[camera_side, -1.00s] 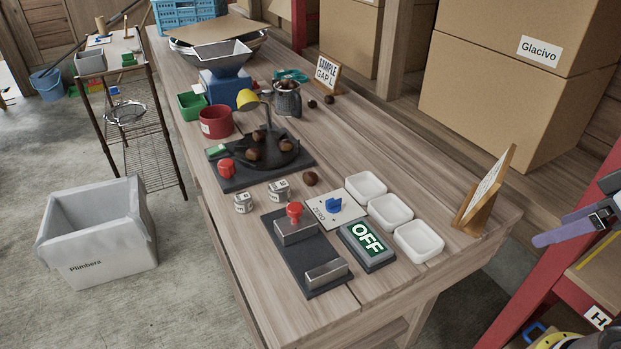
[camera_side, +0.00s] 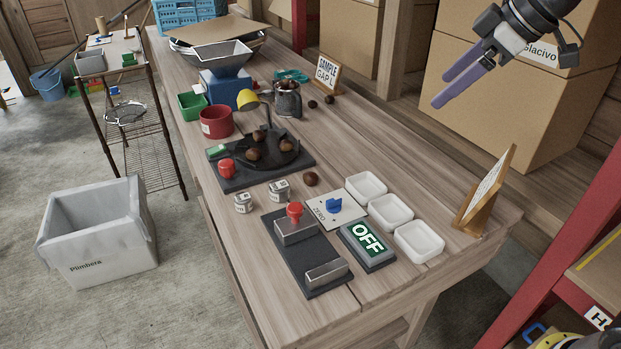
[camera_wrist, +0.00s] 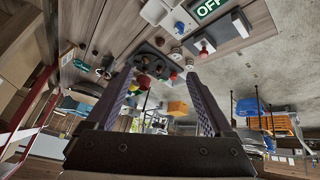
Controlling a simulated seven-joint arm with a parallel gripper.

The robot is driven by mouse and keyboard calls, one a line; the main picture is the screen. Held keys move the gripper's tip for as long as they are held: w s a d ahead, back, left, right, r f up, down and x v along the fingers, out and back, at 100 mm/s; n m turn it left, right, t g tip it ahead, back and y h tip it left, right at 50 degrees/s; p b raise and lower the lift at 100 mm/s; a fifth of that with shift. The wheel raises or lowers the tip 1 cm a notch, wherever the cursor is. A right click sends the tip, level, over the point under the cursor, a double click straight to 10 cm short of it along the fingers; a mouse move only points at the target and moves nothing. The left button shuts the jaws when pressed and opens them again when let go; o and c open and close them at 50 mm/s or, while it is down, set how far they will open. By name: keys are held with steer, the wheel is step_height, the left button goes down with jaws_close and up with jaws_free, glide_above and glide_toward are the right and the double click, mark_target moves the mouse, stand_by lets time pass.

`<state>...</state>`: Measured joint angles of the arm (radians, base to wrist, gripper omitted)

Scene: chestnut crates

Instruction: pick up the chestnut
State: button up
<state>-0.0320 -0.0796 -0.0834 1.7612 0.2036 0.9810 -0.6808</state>
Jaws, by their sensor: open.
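A brown chestnut (camera_side: 310,179) lies alone on the bench, near the white trays. More chestnuts (camera_side: 254,153) sit on the round black plate (camera_side: 285,160). Two others (camera_side: 328,99) lie on the wood near the metal mug (camera_side: 288,104), which holds several. My gripper (camera_side: 443,88), with purple fingers, is open and empty at the upper right, high above the bench and apart from every chestnut.
Three white trays (camera_side: 419,240), an OFF box (camera_side: 366,245) and a dark stand with a red knob (camera_side: 294,210) occupy the near bench. A sample sign (camera_side: 326,73) stands behind the mug. A wooden frame (camera_side: 484,192) stands at the right edge. Bare wood lies between.

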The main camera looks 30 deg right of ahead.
steer(key=w+a+f+n+g, duration=0.1)
steer(key=w+f, duration=0.1)
steer(key=w, duration=0.4)
steer(key=w+a+f, duration=0.2)
steer(key=w, duration=0.3)
steer(key=g+y, duration=0.1)
glide_toward(314, 175)
steer(key=f, duration=0.1)
steer(key=w+f+g, duration=0.1)
steer(key=shift+f+n, duration=0.3)
steer(key=shift+n, duration=0.1)
steer(key=shift+w+a+x, duration=0.15)
steer(key=shift+x, duration=1.45)
steer(key=shift+w+a+x, duration=0.1)
steer(key=shift+a+x, duration=0.05)
steer(key=shift+x, duration=1.5)
steer(key=shift+r, duration=0.2)
jaws_close()
